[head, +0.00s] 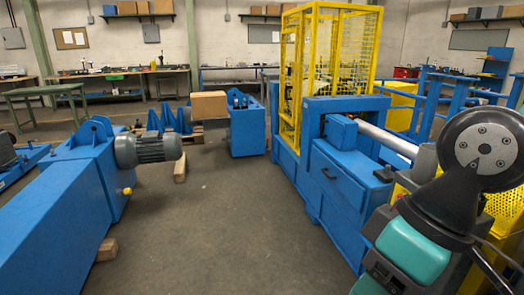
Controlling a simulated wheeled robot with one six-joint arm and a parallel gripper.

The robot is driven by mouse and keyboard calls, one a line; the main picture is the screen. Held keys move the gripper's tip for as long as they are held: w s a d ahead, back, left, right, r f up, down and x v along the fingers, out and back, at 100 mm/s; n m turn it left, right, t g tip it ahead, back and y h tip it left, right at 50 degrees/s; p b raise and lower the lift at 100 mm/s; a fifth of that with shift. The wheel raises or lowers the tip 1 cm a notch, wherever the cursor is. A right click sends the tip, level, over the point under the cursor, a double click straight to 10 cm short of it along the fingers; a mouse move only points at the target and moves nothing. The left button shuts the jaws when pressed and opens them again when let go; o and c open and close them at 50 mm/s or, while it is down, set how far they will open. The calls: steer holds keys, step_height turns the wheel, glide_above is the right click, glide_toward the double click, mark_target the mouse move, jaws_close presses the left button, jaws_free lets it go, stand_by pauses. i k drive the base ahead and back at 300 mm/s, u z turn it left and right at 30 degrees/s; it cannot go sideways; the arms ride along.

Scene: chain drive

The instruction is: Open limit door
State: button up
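A blue machine housing (350,187) stands right of centre. I cannot tell which of these panels is the limit door. My arm, with a grey round joint cover and a teal section, fills the lower right and hides part of the housing's right side. My gripper does not show.
A blue machine with a grey motor (150,149) stands at the left, over wooden blocks. A steel shaft (388,138) runs beside the housing. The middle floor is clear.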

mark_target(334, 129)
steer(key=i, duration=3.75)
steer(key=z, duration=0.85)
